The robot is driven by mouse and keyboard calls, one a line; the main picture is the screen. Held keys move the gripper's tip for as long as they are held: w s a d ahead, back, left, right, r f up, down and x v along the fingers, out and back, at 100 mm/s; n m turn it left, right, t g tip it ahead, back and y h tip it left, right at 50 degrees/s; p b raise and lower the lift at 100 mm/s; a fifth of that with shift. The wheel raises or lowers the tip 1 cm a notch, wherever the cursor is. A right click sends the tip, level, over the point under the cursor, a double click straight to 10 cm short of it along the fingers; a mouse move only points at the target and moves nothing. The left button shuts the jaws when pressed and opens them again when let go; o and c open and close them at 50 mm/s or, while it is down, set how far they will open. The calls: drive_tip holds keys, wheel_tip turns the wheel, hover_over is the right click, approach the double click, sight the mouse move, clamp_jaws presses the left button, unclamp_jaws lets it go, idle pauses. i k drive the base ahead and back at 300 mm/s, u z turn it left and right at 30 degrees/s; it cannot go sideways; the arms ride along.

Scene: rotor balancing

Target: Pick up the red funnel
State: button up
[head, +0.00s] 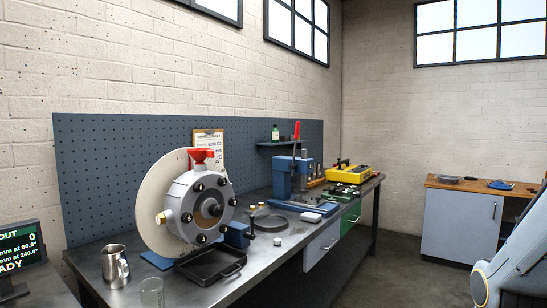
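The red funnel (202,154) sits on top of the grey round rotor housing (185,203), wide end up, in front of the large pale disc (150,207). The funnel's lower end is hidden or too small to make out. Part of my blue-grey arm shows at the right edge of the head view, far from the funnel. My gripper is not in view.
The rotor stands on a metal workbench. A black tray (210,279), a metal mug (115,266) and a clear glass (151,292) are near it. A blue press (292,180) and a yellow case (349,173) stand further back. A side cabinet (461,226) is at the right.

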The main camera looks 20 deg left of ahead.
sight(197, 154)
drive_tip(key=z, duration=0.5)
drive_tip(key=i, duration=1.4)
drive_tip(key=u, duration=1.15)
drive_tip(key=i, duration=0.8)
drive_tip(key=u, duration=0.95)
